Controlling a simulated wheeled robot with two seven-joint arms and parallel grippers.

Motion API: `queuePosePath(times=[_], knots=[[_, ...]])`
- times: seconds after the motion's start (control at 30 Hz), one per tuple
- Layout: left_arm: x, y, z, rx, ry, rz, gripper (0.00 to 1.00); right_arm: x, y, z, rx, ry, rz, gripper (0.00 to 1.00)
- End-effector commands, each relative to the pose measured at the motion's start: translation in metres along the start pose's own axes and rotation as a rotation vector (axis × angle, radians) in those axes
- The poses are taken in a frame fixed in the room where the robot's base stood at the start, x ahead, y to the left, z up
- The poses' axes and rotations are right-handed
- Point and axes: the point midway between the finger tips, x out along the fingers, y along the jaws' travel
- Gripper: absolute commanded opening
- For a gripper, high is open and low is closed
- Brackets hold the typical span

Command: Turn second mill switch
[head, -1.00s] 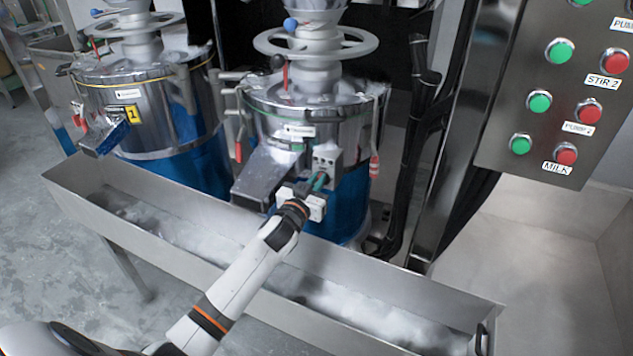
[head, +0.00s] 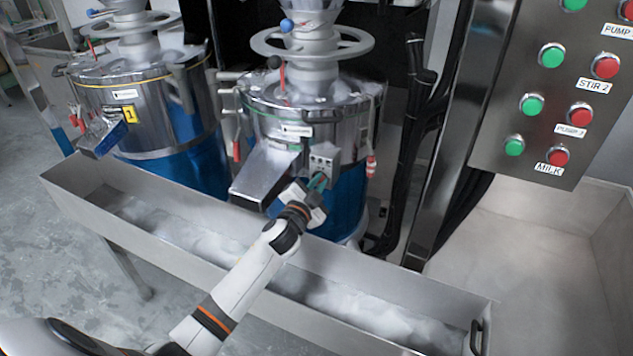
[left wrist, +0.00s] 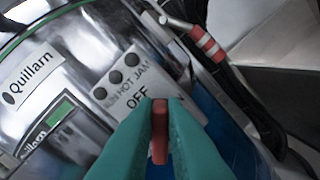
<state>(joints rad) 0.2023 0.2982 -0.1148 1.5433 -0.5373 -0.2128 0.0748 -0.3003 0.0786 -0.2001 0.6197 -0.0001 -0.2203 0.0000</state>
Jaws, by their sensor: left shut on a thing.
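The second mill (head: 310,125) is the steel and blue drum at the middle of the head view. A grey switch box (head: 324,157) sits on its front. In the left wrist view the switch panel (left wrist: 128,84) shows several dark round lamps and the word OFF. A red switch knob (left wrist: 160,130) stands between the green fingertips. My left gripper (head: 318,182) reaches up to this box from below. It also shows in the left wrist view (left wrist: 160,125), shut on the red knob. My right gripper is in neither view.
A steel trough (head: 340,270) with white powder runs in front of both mills. The first mill (head: 150,105), labelled 1, stands to the left. A chute (head: 265,172) juts out beside the switch box. A button panel (head: 560,90) is at the right.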

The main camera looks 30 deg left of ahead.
Motion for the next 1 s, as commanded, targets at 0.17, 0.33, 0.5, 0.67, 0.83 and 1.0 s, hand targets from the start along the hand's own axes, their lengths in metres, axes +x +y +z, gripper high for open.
queuePosePath(times=[0.17,0.33,0.5,0.67,0.83,1.0], knots=[[0.0,-0.003,-0.001,0.169,0.0,-0.001,0.0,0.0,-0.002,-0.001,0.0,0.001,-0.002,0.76],[0.0,-0.006,-0.001,0.331,0.0,-0.002,0.0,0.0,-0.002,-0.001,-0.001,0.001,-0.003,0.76],[0.0,-0.008,-0.003,0.485,0.0,-0.002,0.0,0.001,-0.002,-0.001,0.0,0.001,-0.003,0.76],[0.0,-0.01,-0.004,0.608,0.0,-0.002,0.0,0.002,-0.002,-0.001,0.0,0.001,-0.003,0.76],[0.0,-0.012,-0.004,0.709,0.0,-0.003,0.0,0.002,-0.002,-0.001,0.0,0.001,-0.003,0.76],[0.0,-0.012,-0.005,0.775,0.0,-0.002,0.0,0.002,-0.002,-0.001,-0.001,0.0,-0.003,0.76]])
